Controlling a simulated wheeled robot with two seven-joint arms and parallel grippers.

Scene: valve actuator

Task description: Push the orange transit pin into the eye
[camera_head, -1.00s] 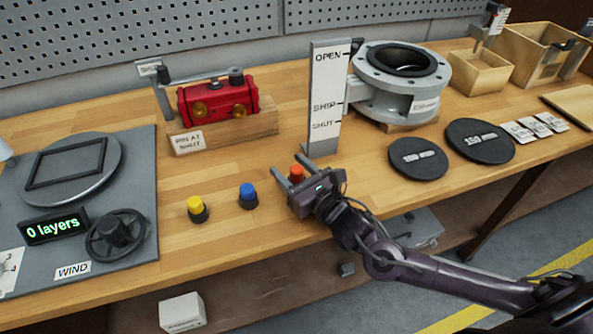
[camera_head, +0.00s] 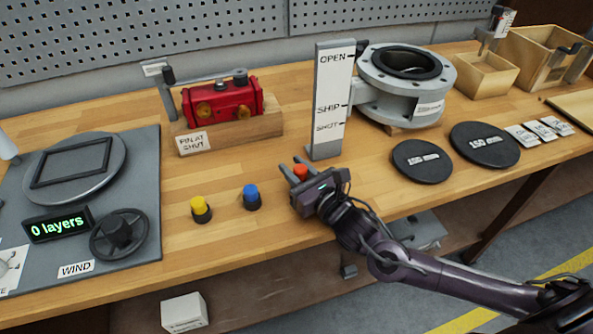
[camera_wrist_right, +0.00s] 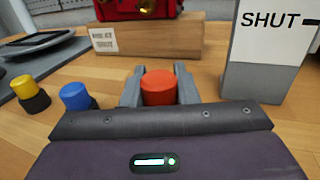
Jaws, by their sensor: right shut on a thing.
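An orange-red cap, which I take for the orange transit pin (camera_wrist_right: 158,88), stands between the two fingers of my right gripper (camera_wrist_right: 159,90). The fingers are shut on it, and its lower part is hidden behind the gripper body. In the head view the orange pin (camera_head: 300,171) shows between the fingers of the right gripper (camera_head: 297,170), low over the table in front of the scale post. The red actuator (camera_head: 222,103) sits on a wooden block at the back, with a card in front of it. I cannot make out the eye. My left gripper is not in view.
A yellow-topped pin (camera_head: 200,207) and a blue-topped pin (camera_head: 251,196) stand left of the right gripper. The white scale post (camera_head: 329,100) is close behind it, beside the grey valve body (camera_head: 400,85). Black discs (camera_head: 421,161) lie to the right. Table between pins and actuator is clear.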

